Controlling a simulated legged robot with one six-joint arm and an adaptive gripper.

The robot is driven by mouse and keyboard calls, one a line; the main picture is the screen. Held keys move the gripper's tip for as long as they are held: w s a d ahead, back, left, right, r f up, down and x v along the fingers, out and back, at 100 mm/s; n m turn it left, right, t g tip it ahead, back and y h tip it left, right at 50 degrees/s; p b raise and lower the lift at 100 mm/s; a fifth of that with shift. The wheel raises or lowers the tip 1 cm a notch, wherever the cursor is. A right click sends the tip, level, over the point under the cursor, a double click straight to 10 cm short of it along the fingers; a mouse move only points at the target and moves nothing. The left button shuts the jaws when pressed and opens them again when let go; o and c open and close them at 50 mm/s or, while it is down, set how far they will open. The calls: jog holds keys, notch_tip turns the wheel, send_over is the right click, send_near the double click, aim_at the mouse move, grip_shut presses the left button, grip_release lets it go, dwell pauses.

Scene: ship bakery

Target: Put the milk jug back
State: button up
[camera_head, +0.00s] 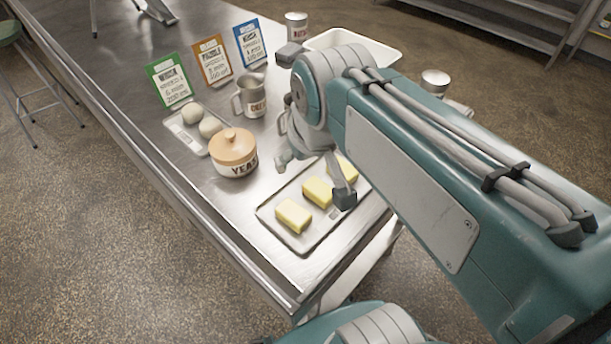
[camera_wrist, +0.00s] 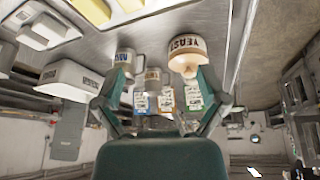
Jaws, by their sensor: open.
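The milk jug (camera_wrist: 124,60), a metal jug with a blue label reading "MI", shows in the upside-down wrist view beside one finger; I cannot tell whether they touch. In the head view my arm hides most or all of it. A second metal jug (camera_head: 250,96) with brown lettering stands on the steel table in front of the cards. It also shows in the wrist view (camera_wrist: 153,77). My gripper (camera_head: 314,179) is open above the table, near the butter tray, its fingers (camera_wrist: 160,82) spread with nothing held between them.
The yeast jar (camera_head: 234,155) and a tray (camera_head: 184,134) of dough balls stand left of my gripper. A tray (camera_head: 297,246) with yellow butter blocks lies near the table end. Green (camera_head: 167,80), orange (camera_head: 212,61) and blue (camera_head: 250,44) cards stand behind. A white bin (camera_head: 385,49) is behind my arm.

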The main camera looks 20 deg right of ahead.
jog(key=shift+m+t, duration=0.3)
jog(key=shift+t, duration=0.1)
jog(key=s+f, duration=0.2)
jog(key=s, duration=0.1)
jog(key=s+f, duration=0.1)
jog(key=shift+s+a+f, duration=0.25)
jog(key=shift+s+a, duration=0.05)
jog(key=shift+c, duration=0.3)
jog(key=c, duration=0.4)
jog(key=shift+a, duration=0.1)
